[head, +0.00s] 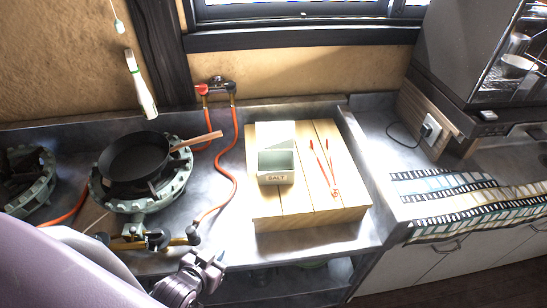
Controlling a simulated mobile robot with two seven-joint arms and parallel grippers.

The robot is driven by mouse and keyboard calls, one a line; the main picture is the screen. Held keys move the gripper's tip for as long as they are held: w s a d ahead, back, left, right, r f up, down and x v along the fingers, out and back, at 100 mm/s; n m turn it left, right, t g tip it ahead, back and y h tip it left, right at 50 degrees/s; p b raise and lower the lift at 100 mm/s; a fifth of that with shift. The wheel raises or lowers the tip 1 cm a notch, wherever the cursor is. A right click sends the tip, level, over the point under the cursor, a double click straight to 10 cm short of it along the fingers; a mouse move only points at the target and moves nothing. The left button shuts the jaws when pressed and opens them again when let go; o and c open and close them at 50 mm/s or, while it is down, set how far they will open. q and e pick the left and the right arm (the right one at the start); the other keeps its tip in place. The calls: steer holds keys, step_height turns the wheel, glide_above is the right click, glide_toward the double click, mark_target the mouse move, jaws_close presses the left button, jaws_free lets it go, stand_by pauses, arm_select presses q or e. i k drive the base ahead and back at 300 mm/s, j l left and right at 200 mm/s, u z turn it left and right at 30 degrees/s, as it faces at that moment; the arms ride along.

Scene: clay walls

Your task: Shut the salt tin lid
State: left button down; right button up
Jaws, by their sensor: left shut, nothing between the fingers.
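The salt tin (276,178) is a small pale green box with a "SALT" label on its front. It stands on a wooden board on the counter. Its lid (275,134) stands raised at the back edge, so the inside shows. My left gripper (220,258) is low in the picture, at the counter's front edge, to the left of and nearer than the tin. It is shut, with nothing in it, and is apart from the tin. My right gripper is not in view.
Red-tipped tongs (322,167) lie on the wooden board (310,208), right of the tin. A black pan (134,157) sits on a gas burner (143,204) at left, its handle pointing toward the board. A red hose (236,150) runs between them.

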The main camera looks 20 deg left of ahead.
mark_target(269, 135)
steer(key=l+u, duration=0.15)
steer(key=u, duration=1.85)
steer(key=k+l+u, duration=0.1)
steer(key=k+l, duration=0.4)
